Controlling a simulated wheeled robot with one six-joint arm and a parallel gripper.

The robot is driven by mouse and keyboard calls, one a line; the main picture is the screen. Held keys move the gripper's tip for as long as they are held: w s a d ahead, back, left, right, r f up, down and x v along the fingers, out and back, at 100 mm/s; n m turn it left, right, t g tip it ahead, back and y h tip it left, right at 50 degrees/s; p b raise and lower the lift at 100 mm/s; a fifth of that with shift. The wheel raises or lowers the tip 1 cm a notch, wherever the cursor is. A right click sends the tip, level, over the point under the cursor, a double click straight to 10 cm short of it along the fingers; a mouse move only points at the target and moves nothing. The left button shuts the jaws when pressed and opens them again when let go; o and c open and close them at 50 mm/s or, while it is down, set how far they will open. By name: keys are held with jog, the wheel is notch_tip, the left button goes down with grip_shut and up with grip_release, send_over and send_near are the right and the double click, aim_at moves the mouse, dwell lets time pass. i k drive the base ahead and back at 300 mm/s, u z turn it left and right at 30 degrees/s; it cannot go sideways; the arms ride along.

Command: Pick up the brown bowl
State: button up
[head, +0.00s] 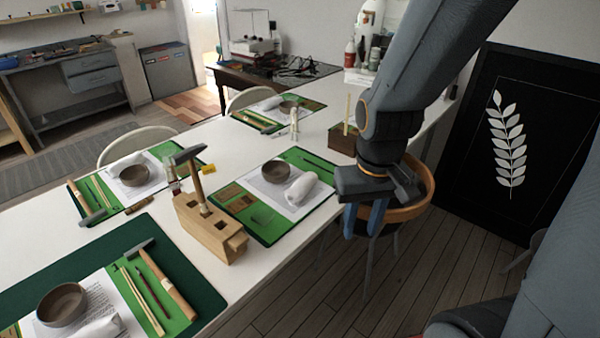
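Several grey-brown bowls stand on place settings along the white table. One bowl (62,305) is at the front left, one (135,174) at the middle left, one (276,171) near the table's right side and one (289,107) farther back. I cannot tell which one the task means. My gripper (364,222) hangs fingers down, right of the table's edge. Its two blue fingers are apart with nothing seen between them. It is to the right of the right-side bowl, not touching it.
A wooden block with a hammer (210,225) stands between settings. A rolled white cloth (300,188) lies beside the right-side bowl. A wooden box (343,139) stands near the table edge. A round orange-brown rim (412,212), apparently a chair's, is behind my gripper.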

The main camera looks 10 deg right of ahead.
aim_at(272, 171)
jog(key=z, duration=0.3)
jog(key=i, duration=1)
jog(key=z, duration=0.05)
